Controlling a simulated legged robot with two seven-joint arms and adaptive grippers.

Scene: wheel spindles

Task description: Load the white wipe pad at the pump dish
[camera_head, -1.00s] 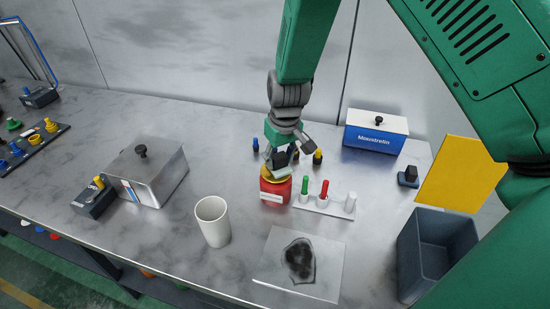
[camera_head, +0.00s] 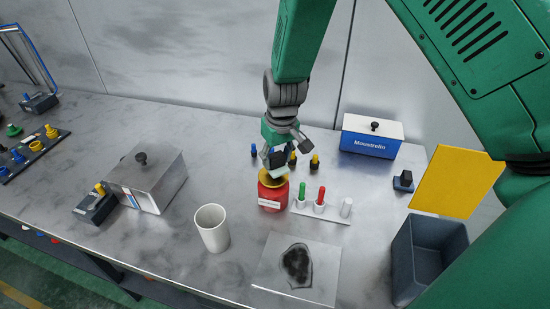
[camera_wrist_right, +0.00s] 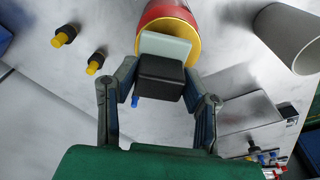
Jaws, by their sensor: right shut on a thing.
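The pump dish (camera_head: 271,178) is the yellow top of a red can on the bench. In the right wrist view the yellow dish (camera_wrist_right: 184,26) is at the top. My right gripper (camera_head: 276,160) is over the can, pointing down. In the right wrist view its two fingers (camera_wrist_right: 160,88) are shut on the black grip of the wipe pad. The pad's pale, whitish face (camera_wrist_right: 165,46) overlaps the dish in that view. I cannot tell whether the pad touches the dish. My left gripper is out of view.
A white rack (camera_head: 322,212) with green, red and white pegs stands right of the can. A white cup (camera_head: 211,228) is to the left. A plate with a dark stain (camera_head: 297,264) lies in front. A grey bin (camera_head: 427,258) stands at the right.

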